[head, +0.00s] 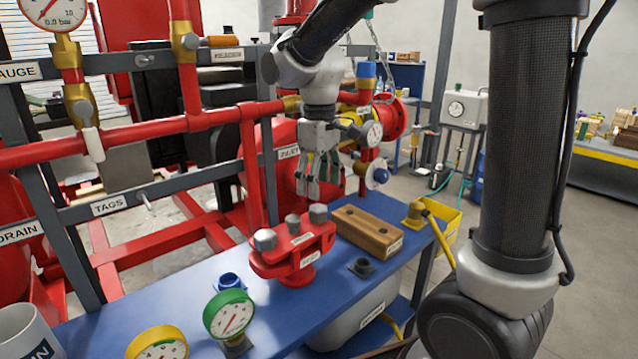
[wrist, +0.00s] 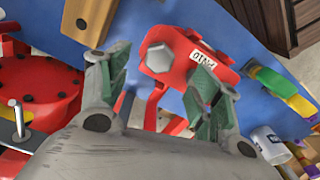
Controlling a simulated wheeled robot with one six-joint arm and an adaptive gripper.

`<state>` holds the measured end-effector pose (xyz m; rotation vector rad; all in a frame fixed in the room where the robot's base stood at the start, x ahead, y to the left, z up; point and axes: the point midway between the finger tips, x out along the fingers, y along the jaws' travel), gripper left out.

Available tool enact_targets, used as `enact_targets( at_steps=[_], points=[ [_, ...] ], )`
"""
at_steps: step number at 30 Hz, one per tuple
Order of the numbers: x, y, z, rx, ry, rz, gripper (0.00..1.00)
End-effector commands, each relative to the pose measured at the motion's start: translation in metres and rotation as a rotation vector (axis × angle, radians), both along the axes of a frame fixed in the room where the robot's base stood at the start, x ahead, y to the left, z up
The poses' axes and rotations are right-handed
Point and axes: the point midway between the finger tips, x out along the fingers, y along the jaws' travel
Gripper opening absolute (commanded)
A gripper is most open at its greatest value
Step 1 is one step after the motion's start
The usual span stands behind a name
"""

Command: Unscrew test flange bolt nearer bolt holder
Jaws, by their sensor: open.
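The red test flange (head: 283,262) stands on the blue bench, with grey hex bolts on top. The bolt nearer the wooden bolt holder (head: 360,232) is the right one (head: 318,213); another bolt (head: 265,240) is at the left end. My gripper (head: 318,190) is open and empty, pointing down above the right end of the flange. In the wrist view the flange (wrist: 178,72) lies beyond my spread fingers (wrist: 160,82). The near bolt (wrist: 159,57) shows between them, apart from both. The holder (wrist: 92,14) shows at the upper left there.
A green-rimmed gauge (head: 230,315) and a yellow-rimmed gauge (head: 158,346) stand at the bench front. A blue fitting (head: 229,283) is left of the flange. A dark fitting (head: 361,267) is right of it. Red pipes (head: 150,130) and a grey frame stand behind.

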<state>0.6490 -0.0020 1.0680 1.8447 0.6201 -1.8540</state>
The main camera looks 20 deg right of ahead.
Motion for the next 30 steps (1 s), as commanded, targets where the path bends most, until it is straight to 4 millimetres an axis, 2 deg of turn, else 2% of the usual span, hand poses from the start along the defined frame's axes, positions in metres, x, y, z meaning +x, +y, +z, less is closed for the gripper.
enact_targets(
  at_steps=[5, 12, 18, 29, 30],
  points=[
    [0.001, 0.000, -0.010, 0.001, -0.002, 0.070, 0.64],
    [0.000, 0.000, -0.048, 0.001, -0.001, 0.068, 0.64],
    [0.001, 0.000, -0.072, 0.001, -0.003, 0.067, 0.64],
    [0.001, 0.000, -0.078, 0.002, -0.005, 0.066, 0.64],
    [0.001, 0.000, -0.078, 0.002, -0.005, 0.066, 0.57]
  ],
)
